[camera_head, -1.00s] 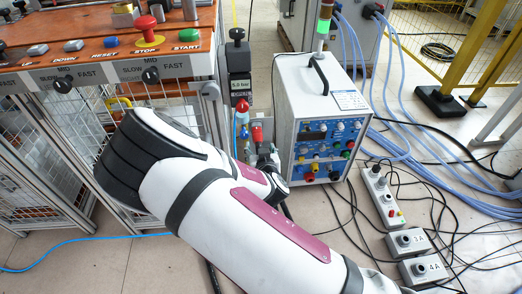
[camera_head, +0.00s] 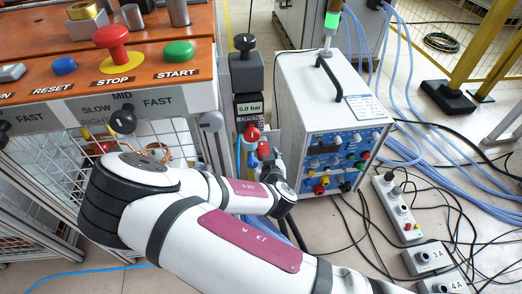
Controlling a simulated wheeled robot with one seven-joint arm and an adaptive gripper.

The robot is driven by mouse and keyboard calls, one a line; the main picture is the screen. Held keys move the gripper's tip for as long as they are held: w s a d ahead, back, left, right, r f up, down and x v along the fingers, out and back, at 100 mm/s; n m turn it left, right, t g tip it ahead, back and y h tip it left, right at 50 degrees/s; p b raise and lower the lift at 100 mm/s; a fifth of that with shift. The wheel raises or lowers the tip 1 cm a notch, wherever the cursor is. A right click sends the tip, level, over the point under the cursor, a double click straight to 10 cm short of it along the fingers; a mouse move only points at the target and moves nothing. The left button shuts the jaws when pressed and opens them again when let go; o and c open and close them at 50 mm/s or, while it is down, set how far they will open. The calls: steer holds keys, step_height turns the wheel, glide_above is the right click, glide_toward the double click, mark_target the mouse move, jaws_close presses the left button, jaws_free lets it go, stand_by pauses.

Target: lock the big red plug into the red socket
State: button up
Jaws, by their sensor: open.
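My gripper (camera_head: 275,167) is mostly hidden behind my own white arm. Its dark end shows between the pressure unit and the white heater box, close to a small red part (camera_head: 263,150). This red part sits just below a red knob on the unit. It may be the big red plug or the red socket, but I cannot tell which. I cannot see whether plug and socket touch, or how the plug is turned. My gripper is open, though its fingertips are not clear.
The heater box (camera_head: 330,100) with coloured knobs stands right of my gripper. The grey pressure unit (camera_head: 247,75) reads 5.0 bar. An orange control panel (camera_head: 100,75) is at the left. Cables and a socket strip (camera_head: 396,207) lie on the floor at right.

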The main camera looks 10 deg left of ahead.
steer(key=shift+w+a+f, duration=0.1)
steer(key=shift+w+f, duration=0.05)
steer(key=shift+w, duration=0.2)
jaws_close()
steer(key=shift+s, duration=0.1)
steer(key=s+d, duration=0.2)
steer(key=s, duration=0.4)
steer(key=shift+s, duration=0.3)
stand_by(2.8)
